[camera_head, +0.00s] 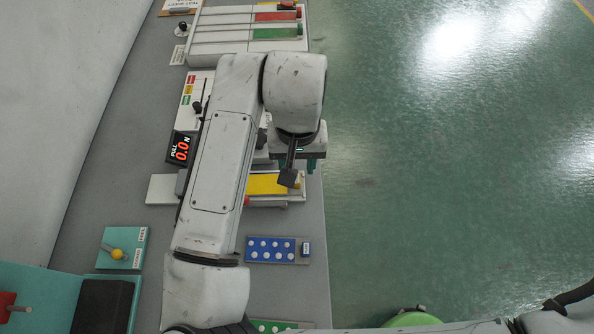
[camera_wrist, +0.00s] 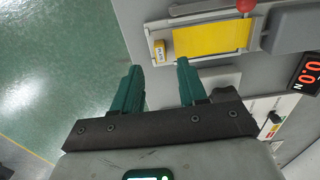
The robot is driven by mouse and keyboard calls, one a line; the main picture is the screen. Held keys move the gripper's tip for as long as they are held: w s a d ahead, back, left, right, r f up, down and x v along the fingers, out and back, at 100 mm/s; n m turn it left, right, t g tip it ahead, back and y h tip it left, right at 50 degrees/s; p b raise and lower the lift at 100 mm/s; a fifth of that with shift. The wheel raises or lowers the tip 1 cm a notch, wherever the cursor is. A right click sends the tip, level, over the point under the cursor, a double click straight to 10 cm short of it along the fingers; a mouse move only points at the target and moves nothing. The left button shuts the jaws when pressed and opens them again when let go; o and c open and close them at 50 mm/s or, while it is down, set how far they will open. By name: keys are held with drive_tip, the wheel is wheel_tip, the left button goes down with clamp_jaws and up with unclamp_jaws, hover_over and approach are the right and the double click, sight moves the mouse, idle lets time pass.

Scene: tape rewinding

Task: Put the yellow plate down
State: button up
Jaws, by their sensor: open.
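The yellow plate (camera_head: 265,184) lies flat in a pale holder near the bench's right edge, partly hidden by my arm in the head view. In the wrist view the yellow plate (camera_wrist: 208,39) shows as a bright rectangle in the same holder, with a small yellow labelled tag (camera_wrist: 159,50) at its left end. My gripper (camera_wrist: 160,75) is open, with two green fingers apart and nothing between them. In the wrist view the fingertips appear just below the plate's holder, clear of the plate. In the head view my gripper (camera_head: 296,178) hangs over the holder's right end, its fingers mostly hidden.
A red knob (camera_wrist: 246,5) sits beside the holder. A display (camera_head: 181,148) reads 0.0 N. A blue panel with white dots (camera_head: 270,249) lies nearer on the bench. Rails with red and green blocks (camera_head: 275,33) are at the far end. Green floor lies right of the bench.

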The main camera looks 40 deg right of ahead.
wheel_tip(320, 180, up, 6)
drive_tip(key=r, duration=0.1)
drive_tip(key=w+d+f+n+t+h, duration=0.15)
drive_tip(key=d+t+h, duration=0.35)
drive_tip(key=d, duration=1.4)
drive_tip(key=s+a+f+n+g+y, duration=0.2)
drive_tip(key=s+a+f, duration=0.3)
drive_tip(key=s+f, duration=0.4)
drive_tip(key=s+a+f+n+g+y, duration=0.2)
drive_tip(key=s+a+f, duration=0.4)
drive_tip(key=s+f, duration=0.3)
drive_tip(key=shift+a+f+n+y, duration=0.15)
drive_tip(key=shift+f+n+y, duration=0.35)
drive_tip(key=shift+f, duration=0.3)
